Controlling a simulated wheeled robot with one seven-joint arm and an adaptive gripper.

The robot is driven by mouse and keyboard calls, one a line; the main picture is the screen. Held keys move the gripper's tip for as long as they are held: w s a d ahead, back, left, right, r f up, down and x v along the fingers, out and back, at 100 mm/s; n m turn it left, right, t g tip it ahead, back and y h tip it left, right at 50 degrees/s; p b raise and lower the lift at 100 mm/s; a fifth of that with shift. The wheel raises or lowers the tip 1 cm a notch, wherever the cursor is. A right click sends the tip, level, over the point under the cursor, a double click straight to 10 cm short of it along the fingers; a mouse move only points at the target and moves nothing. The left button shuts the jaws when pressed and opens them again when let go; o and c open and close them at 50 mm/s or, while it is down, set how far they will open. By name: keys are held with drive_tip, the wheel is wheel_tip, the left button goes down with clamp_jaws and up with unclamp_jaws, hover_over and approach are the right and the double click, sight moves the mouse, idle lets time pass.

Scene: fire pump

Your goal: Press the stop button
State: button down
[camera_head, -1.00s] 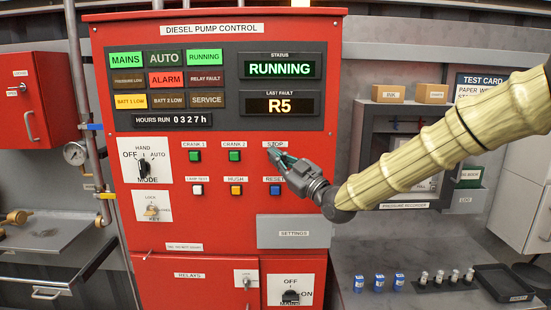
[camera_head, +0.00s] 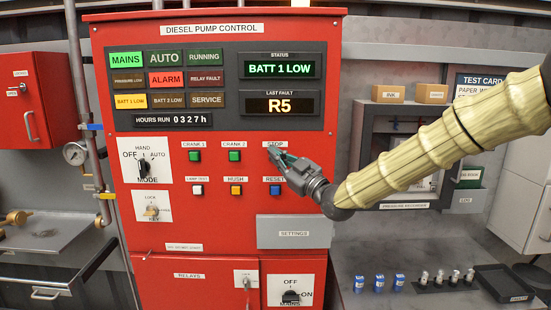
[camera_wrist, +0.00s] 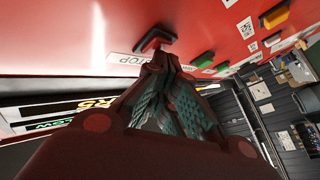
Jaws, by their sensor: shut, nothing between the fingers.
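The red pump control panel (camera_head: 110,230) stands in front of me. The stop button sits under the STOP label (camera_head: 275,144) and is hidden by my gripper (camera_head: 275,152) in the head view. In the wrist view the stop button (camera_wrist: 155,39) is red with a dark rim, and my gripper's fingertips (camera_wrist: 160,58) are right at its lower edge. My gripper is shut and empty. The status display (camera_head: 280,68) reads BATT 1 LOW, and the RUNNING lamp (camera_head: 205,57) is dark. I cannot tell whether the fingertips touch the button.
The green CRANK 2 button (camera_head: 235,156) is left of my gripper, and the blue RESET button (camera_head: 275,190) is just below it. Yellow HUSH (camera_head: 236,190) is nearby. A bench with blue bottles (camera_head: 379,282) and a black tray (camera_head: 505,283) lies at lower right.

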drive_tip(key=shift+s, duration=0.1)
idle(0.4)
drive_tip(key=shift+s+b, duration=0.45)
drive_tip(key=shift+s, duration=0.3)
drive_tip(key=s+b, duration=0.1)
drive_tip(key=s, duration=0.4)
drive_tip(key=shift+b, duration=0.4)
drive_tip(key=shift+f, duration=0.1)
idle(0.3)
